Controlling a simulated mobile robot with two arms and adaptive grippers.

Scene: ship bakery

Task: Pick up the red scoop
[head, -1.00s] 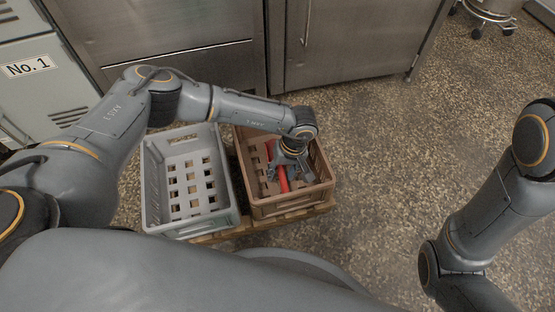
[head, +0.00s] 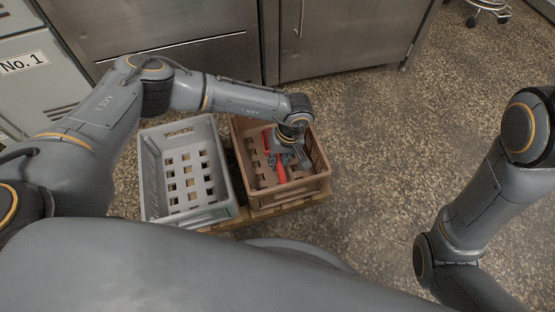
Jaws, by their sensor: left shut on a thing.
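The red scoop (head: 281,173) is in the brown crate (head: 262,211), partly covered by my left gripper (head: 277,168). Red shows on both sides of the fingers, one part near the crate's left wall and one part nearer the front. My left gripper points down into the crate and is shut on the scoop. Whether the scoop touches the crate floor cannot be made out. My right arm is at the right, and its gripper is out of the picture.
A grey crate (head: 207,212) with a slotted floor stands empty just left of the brown one. Both stand on a wooden pallet (head: 262,217). Steel cabinets (head: 345,45) are behind. The speckled floor (head: 385,140) right of the crates is clear.

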